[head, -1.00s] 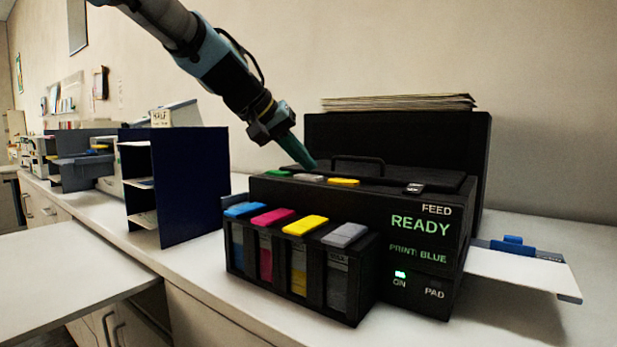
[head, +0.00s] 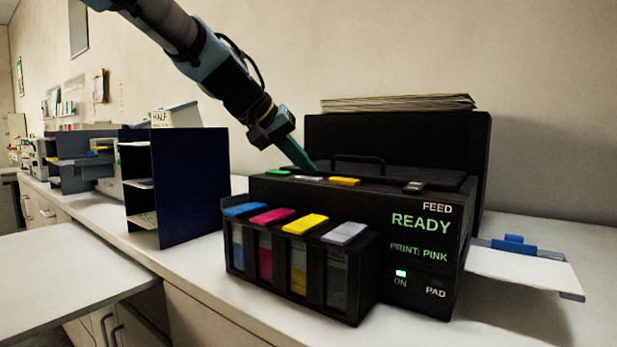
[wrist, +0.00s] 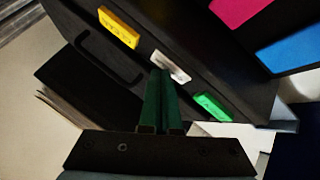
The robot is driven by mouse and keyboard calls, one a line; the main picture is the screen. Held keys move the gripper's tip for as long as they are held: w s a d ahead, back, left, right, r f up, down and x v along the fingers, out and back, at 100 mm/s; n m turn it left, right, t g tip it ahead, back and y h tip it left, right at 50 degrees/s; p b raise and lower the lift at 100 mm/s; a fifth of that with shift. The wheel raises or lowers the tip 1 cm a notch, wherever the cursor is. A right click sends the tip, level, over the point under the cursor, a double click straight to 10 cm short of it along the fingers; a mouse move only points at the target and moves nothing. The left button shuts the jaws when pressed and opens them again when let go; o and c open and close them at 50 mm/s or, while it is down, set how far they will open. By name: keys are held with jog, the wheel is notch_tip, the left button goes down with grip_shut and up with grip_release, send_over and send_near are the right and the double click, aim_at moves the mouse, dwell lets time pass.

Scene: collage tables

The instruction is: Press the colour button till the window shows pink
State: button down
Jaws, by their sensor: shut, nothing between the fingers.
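The black printer (head: 340,205) stands on the counter. Its front window (head: 418,253) reads "PRINT: PINK", under a green "READY". On its top are a green button (head: 278,172), a white-grey button (head: 311,179) and a yellow button (head: 344,181). In the wrist view these are the green button (wrist: 212,106), the white button (wrist: 170,66) and the yellow button (wrist: 118,28). My gripper (head: 311,170) is shut and empty, its green fingertips at the white button. In the wrist view my gripper (wrist: 161,72) covers part of that button; I cannot tell if it is pressed.
Four-colour ink tanks (head: 300,265) stick out at the printer's front left. A paper tray (head: 525,268) juts out at the right. A dark blue shelf unit (head: 190,185) stands to the left. A black handle (head: 358,165) rises behind the buttons.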

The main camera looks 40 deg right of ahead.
aim_at(304, 178)
jog(key=shift+r, duration=0.1)
jog(key=shift+r+p, duration=0.55)
jog(key=shift+r, duration=0.25)
jog(key=shift+r+p, duration=1.8)
jog(key=shift+r, duration=0.75)
jog(key=shift+f, duration=0.15)
